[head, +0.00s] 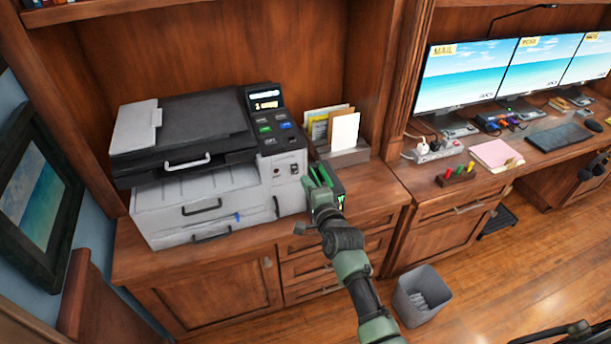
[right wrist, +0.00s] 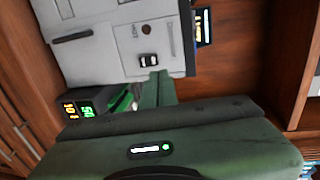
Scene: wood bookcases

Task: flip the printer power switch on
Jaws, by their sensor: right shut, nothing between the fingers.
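A grey and black printer (head: 205,190) stands on the wooden cabinet at the left of the head view. A small black rocker switch (head: 293,169) is on the right part of its front; it also shows in the right wrist view (right wrist: 148,61). I cannot tell which way the rocker is set. The printer's display (head: 266,98) is lit. My right gripper (head: 317,174) is shut and empty, just to the right of the switch in the head view. In the right wrist view its green fingertips (right wrist: 160,78) are just below the switch; I cannot tell whether they touch the printer.
A dark box with lit digits (right wrist: 80,110) sits beside the printer, partly hidden by my right gripper in the head view. A file holder (head: 345,157) stands behind it. A desk with monitors (head: 465,75) is at the right, and a grey bin (head: 422,298) is on the floor.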

